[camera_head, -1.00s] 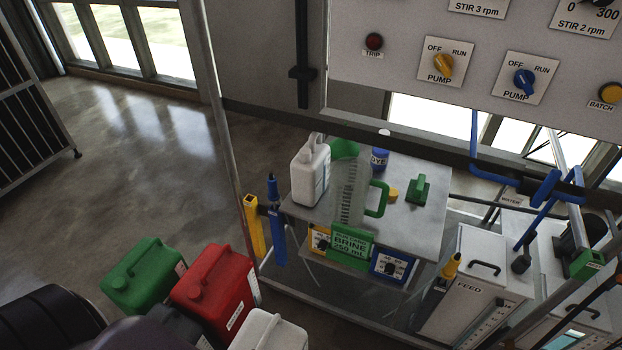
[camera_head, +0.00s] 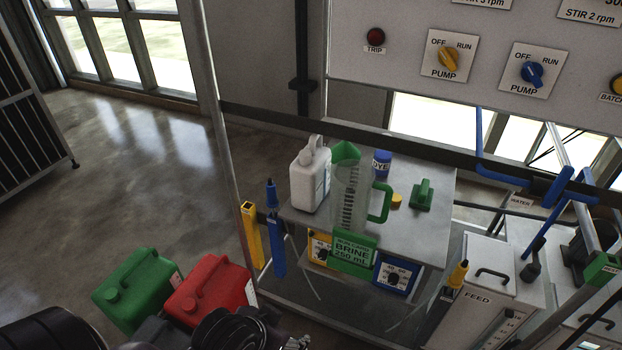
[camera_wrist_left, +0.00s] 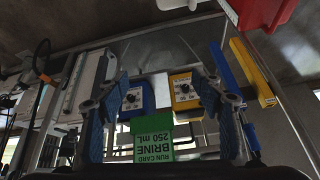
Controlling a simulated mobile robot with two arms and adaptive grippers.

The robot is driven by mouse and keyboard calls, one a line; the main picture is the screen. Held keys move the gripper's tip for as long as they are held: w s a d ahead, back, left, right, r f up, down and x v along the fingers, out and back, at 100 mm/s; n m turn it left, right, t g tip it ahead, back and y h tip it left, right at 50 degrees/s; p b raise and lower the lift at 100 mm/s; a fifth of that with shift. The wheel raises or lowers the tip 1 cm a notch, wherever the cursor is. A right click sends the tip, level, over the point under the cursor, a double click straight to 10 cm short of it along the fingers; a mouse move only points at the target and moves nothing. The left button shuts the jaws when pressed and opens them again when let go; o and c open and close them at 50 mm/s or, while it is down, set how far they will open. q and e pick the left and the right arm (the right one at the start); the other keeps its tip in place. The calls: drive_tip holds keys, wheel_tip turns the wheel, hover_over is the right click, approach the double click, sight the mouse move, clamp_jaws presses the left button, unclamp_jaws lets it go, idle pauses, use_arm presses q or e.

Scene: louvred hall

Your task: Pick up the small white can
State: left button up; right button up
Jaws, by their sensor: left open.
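A small white can (camera_head: 310,182) with a handle and cap stands upright at the left end of the steel bench. My left gripper (camera_head: 285,338) shows as dark and metal parts at the bottom of the head view, apart from that can. In the left wrist view my left gripper (camera_wrist_left: 160,92) is open, its two blue-padded fingers wide apart with nothing held between them. A second white can, seen earlier beside the red can (camera_head: 210,290), is covered in the head view. A white piece (camera_wrist_left: 178,4) shows at the wrist view's top edge. My right gripper is not in view.
A green can (camera_head: 138,288) stands left of the red one. On the bench (camera_head: 425,232) are a clear measuring jug (camera_head: 350,195), a blue-lidded dye pot (camera_head: 381,162) and a green block (camera_head: 422,195). A brine card (camera_head: 352,254) hangs in front. Posts and a rail frame the bench.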

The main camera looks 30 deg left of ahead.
use_arm(q)
drive_tip(key=w+a+r+t, duration=0.2)
drive_tip(key=w+r+t, duration=0.1)
drive_tip(key=w, duration=0.4)
drive_tip(key=n+t, duration=0.2)
drive_tip(key=t, duration=0.7)
approach(299, 172)
drive_tip(key=w, duration=0.4)
drive_tip(key=shift+w+d+r+y, duration=0.1)
drive_tip(key=shift+w+d+y, duration=0.05)
drive_tip(key=shift+w+y, duration=0.2)
drive_tip(key=w+p, duration=0.1)
drive_tip(key=w, duration=0.5)
drive_tip(key=shift+w+p, duration=0.55)
drive_tip(key=shift+w, duration=2.15)
drive_tip(key=shift+c, duration=0.3)
